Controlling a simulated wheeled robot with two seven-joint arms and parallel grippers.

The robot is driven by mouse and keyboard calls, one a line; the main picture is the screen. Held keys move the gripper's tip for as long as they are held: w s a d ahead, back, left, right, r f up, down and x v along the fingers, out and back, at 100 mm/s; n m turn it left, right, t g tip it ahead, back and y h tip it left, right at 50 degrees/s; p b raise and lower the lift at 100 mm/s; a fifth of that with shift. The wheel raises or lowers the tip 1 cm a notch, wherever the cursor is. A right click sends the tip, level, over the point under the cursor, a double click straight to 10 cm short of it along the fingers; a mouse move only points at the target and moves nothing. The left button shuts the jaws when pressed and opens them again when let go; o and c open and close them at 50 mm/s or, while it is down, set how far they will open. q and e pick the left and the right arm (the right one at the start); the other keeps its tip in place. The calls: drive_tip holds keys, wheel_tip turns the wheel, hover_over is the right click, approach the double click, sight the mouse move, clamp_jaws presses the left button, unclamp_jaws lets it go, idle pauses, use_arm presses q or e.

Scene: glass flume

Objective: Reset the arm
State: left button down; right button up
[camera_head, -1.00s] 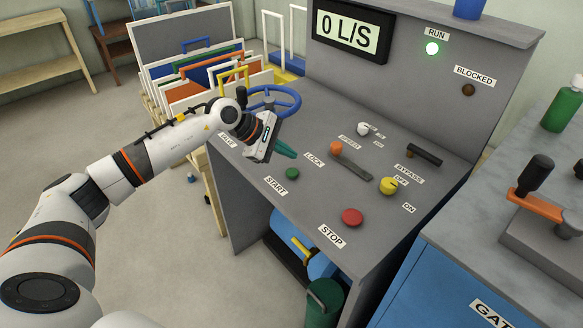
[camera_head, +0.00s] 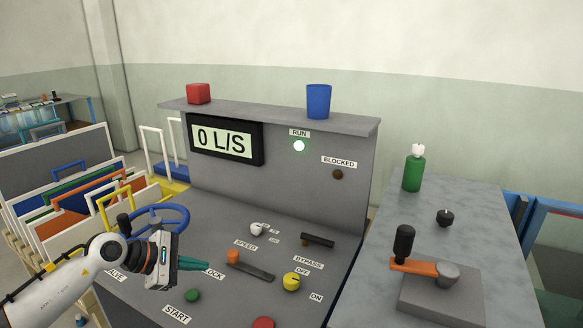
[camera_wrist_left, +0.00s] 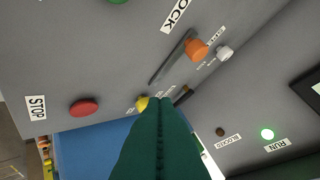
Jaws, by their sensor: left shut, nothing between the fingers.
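My left gripper (camera_head: 194,264) comes in from the left, over the left part of the grey control console. Its green fingers are shut with nothing between them. In the left wrist view the shut fingers (camera_wrist_left: 160,140) point over the console, with the yellow knob (camera_wrist_left: 142,103) just beyond their tips. The gripper is above the panel, near the LOCK label and the green START button (camera_head: 192,295). My right gripper is not in view.
The display (camera_head: 224,141) reads 0 L/S and the RUN lamp (camera_head: 299,146) is green. A bench with an orange lever (camera_head: 415,266) stands right.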

use_arm(q)
drive_tip(key=s+d+r+n+t+h, duration=0.2)
drive_tip(key=d+n+t+h, duration=0.1)
drive_tip(key=d+n, duration=0.25)
drive_tip(key=s+d+r+n+t+h, duration=0.1)
drive_tip(key=d+r+n+t+h, duration=0.15)
drive_tip(key=d+n, duration=0.3)
drive_tip(key=s+a+f+n+y, duration=0.4)
drive_tip(key=s+f+n+y, duration=0.3)
drive_tip(key=n, duration=1)
drive_tip(key=s+a+f+n+y, duration=0.5)
drive_tip(key=f+n+y, duration=0.3)
drive_tip(key=n, duration=0.8)
drive_tip(key=s+d+f+n+g, duration=0.1)
drive_tip(key=s+f+n+g, duration=0.2)
drive_tip(key=s, duration=0.3)
drive_tip(key=s+d+f+n+g+h, duration=0.1)
drive_tip(key=s+f+n+g, duration=0.15)
drive_tip(key=s, duration=0.45)
drive_tip(key=s+d+f+n+g, duration=0.1)
drive_tip(key=s+f+n+g, duration=0.1)
drive_tip(key=s+f+g, duration=0.3)
wheel_tip(320, 180, down, 22)
drive_tip(key=s, duration=0.1)
drive_tip(key=s+a+f+g, duration=0.1)
drive_tip(key=s+a+f, duration=0.1)
drive_tip(key=s+f, duration=1.5)
drive_tip(key=shift+s+a, duration=0.2)
drive_tip(key=shift+a, duration=0.2)
